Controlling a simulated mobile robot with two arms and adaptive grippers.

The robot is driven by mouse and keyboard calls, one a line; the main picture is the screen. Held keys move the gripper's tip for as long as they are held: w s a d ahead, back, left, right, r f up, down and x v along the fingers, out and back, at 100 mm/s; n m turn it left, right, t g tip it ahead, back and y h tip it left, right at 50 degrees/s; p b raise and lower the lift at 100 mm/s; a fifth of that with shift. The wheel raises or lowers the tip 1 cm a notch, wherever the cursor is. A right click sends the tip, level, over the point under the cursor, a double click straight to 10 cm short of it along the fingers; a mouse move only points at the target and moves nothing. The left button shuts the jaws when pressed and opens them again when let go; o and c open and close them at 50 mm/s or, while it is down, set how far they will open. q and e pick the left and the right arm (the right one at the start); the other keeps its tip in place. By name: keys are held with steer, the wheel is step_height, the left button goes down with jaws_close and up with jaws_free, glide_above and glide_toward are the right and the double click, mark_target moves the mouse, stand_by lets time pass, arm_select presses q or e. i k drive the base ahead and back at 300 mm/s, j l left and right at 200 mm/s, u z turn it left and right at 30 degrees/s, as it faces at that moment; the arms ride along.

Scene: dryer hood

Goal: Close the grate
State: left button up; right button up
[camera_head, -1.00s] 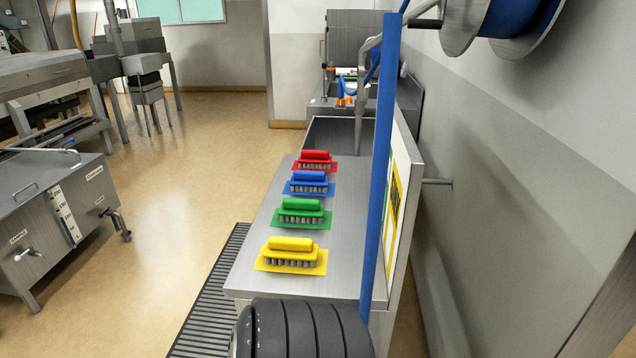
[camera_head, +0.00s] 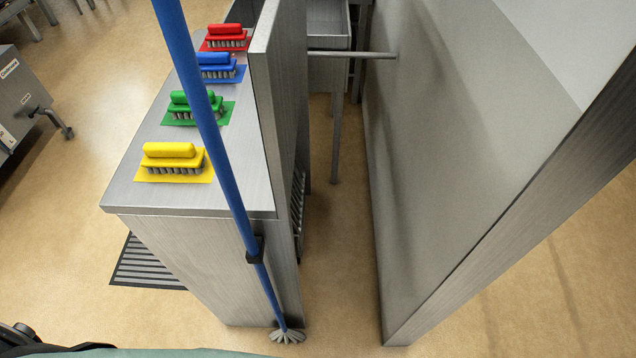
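A dark slatted grate (camera_head: 148,264) lies on the floor at the left foot of the steel bench. Only its near end shows; the bench hides part of it, and I cannot tell whether it is open or shut. Another dark slatted part (camera_head: 298,205) shows narrowly behind the right side of the bench, mostly hidden. Neither of my grippers is in view.
The steel bench (camera_head: 130,195) carries yellow, green, blue and red brushes. A blue-handled pole (camera_head: 215,135) with a bristled foot leans at its near corner. A wall end (camera_head: 480,240) stands at the right, with a narrow floor gap between. A metal bar (camera_head: 350,54) crosses this gap.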

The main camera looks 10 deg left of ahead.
mark_target(297, 166)
steer(key=i+l+u, duration=0.2)
steer(key=u, duration=0.15)
steer(key=i+l+u, duration=0.25)
steer(key=u, duration=0.15)
